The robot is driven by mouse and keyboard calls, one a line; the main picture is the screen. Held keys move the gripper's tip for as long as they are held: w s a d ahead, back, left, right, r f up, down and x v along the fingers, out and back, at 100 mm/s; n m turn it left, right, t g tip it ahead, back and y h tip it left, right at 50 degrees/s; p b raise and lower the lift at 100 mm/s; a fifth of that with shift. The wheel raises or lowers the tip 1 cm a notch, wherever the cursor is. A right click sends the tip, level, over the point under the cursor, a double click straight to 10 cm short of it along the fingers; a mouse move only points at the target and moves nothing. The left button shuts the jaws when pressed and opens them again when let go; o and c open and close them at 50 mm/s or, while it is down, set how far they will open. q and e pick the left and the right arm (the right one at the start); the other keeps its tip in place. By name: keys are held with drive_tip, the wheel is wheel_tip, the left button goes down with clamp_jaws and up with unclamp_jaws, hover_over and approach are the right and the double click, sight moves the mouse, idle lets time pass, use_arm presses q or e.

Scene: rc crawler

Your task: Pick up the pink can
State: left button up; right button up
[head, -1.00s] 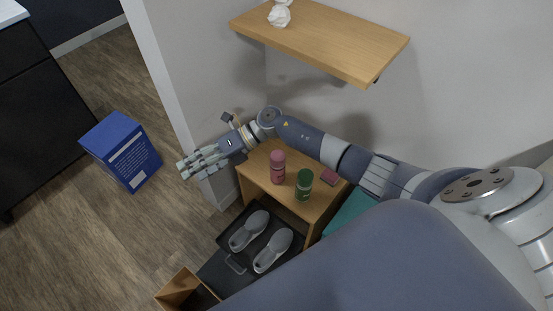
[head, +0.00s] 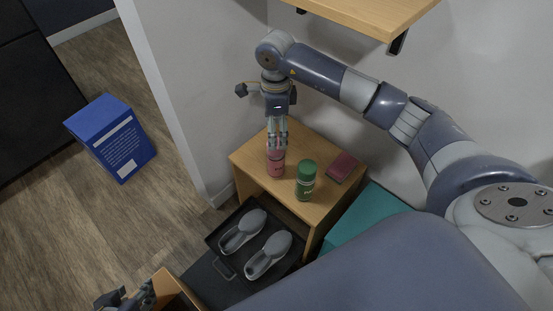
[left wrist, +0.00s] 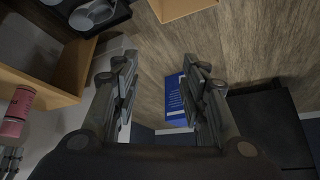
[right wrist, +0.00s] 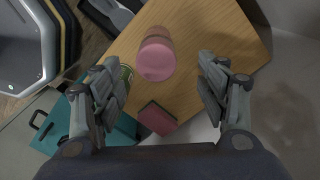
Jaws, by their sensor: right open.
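The pink can (head: 276,165) stands upright on the small wooden table (head: 323,201), left of a green can (head: 306,180). My right gripper (head: 277,135) points down at the pink can from above, its fingers overlapping the can's top in the head view. In the right wrist view the pink can (right wrist: 157,55) lies between the two spread fingers, with no visible contact. My left gripper (left wrist: 158,85) is open and empty over the floor, away from the table. It shows partly at the bottom left of the head view (head: 128,299). The pink can also shows in the left wrist view (left wrist: 17,110).
A dark pink box (head: 342,167) lies on the table right of the green can. A wall shelf (head: 370,12) hangs above. A black tray with grey shoes (head: 267,255) is in front of the table. A blue box (head: 112,138) stands on the floor at left.

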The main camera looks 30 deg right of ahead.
sight(276, 158)
drive_tip(key=shift+f, duration=0.9)
drive_tip(key=f, duration=0.2)
drive_tip(key=f+b, duration=0.1)
drive_tip(key=f, duration=0.1)
drive_tip(key=shift+s+a+f+b, duration=0.1)
drive_tip(key=shift+s+f+b, duration=0.1)
drive_tip(key=shift+b, duration=0.1)
drive_tip(key=shift+f, duration=0.25)
use_arm(q)
drive_tip(key=w+d+r+t+h, duration=0.1)
drive_tip(key=w+d+r+t, duration=0.1)
drive_tip(key=w+r+t, duration=0.2)
drive_tip(key=w+r, duration=0.1)
drive_tip(key=w, duration=0.2)
drive_tip(key=shift+w+d+t, duration=0.25)
drive_tip(key=shift+d+t, duration=0.05)
drive_tip(key=shift+d, duration=0.05)
use_arm(e)
clamp_jaws()
drive_tip(key=shift+r, duration=0.15)
